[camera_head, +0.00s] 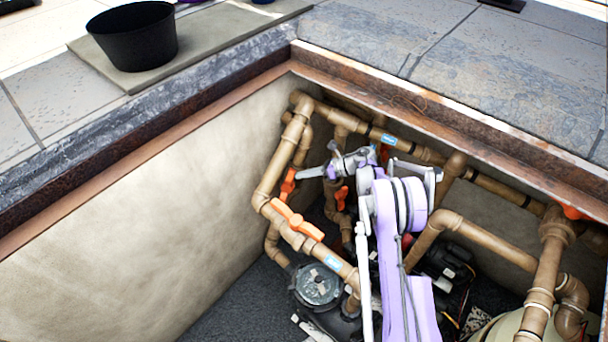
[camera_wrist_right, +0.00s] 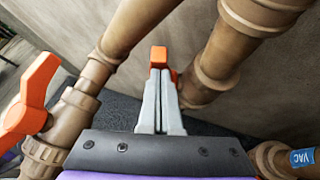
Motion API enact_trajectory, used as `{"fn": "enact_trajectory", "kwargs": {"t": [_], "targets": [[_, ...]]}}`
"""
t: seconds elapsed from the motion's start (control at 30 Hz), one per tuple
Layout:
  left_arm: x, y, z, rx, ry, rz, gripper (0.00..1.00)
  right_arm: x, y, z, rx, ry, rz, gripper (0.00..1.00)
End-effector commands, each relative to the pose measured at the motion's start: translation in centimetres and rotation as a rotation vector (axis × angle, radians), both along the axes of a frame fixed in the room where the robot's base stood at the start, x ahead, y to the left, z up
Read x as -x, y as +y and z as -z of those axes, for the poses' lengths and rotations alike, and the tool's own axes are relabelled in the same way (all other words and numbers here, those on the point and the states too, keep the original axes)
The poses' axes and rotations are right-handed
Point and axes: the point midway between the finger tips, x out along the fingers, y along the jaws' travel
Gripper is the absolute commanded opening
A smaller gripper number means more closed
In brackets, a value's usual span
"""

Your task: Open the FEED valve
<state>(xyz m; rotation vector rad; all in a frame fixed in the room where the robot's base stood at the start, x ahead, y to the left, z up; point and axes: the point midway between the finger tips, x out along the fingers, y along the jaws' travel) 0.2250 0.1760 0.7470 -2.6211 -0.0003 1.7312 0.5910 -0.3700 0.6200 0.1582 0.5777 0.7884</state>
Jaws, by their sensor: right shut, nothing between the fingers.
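Several orange valve handles sit on the tan pipes in the pit. One handle (camera_head: 297,220) lies along the near pipe, and a large orange handle (camera_wrist_right: 30,95) shows at the left in the right wrist view. Another handle (camera_head: 288,184) is at the back left. I cannot read a FEED label, so I cannot tell which is the FEED valve. My right gripper (camera_head: 302,173) is shut and empty, pointing left near the back-left handle. In the right wrist view, its fingertips (camera_wrist_right: 160,74) overlap an orange handle (camera_wrist_right: 158,56); contact is unclear. My left gripper is not in view.
A blue VAC label (camera_wrist_right: 302,157) is on a pipe at the right of the wrist view. Pipes crowd the right arm. A pump (camera_head: 318,284) stands on the pit floor. A black bucket (camera_head: 134,38) stands outside the rim. The pit wall (camera_head: 170,185) at left is bare.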

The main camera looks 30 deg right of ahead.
Motion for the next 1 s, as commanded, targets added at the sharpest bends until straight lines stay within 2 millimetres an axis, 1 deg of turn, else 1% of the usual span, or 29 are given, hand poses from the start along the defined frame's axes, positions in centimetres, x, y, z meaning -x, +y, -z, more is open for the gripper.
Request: {"fn": "enact_trajectory", "kwargs": {"t": [0.07,0.17,0.43,0.6,0.8,0.93,1.0], "targets": [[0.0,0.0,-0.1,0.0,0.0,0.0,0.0,0.1,-0.2,-0.3,-0.002,-0.002,0.001,0.0],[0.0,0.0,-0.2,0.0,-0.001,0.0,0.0,0.8,-1.1,-0.8,-0.002,-0.001,0.002,0.0],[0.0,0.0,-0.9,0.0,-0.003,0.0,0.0,3.9,-5.0,-3.1,0.0,-0.001,0.004,0.0],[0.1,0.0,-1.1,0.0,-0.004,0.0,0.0,5.4,-6.9,-4.2,0.0,0.0,0.002,0.0],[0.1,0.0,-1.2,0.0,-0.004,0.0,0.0,6.1,-7.7,-4.6,0.001,0.0,0.001,0.0],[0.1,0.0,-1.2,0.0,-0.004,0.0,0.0,6.1,-7.7,-4.7,0.0,0.0,0.0,0.0],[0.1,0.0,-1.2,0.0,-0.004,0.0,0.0,5.8,-7.5,-5.0,-0.005,-0.003,0.008,0.0]]}}
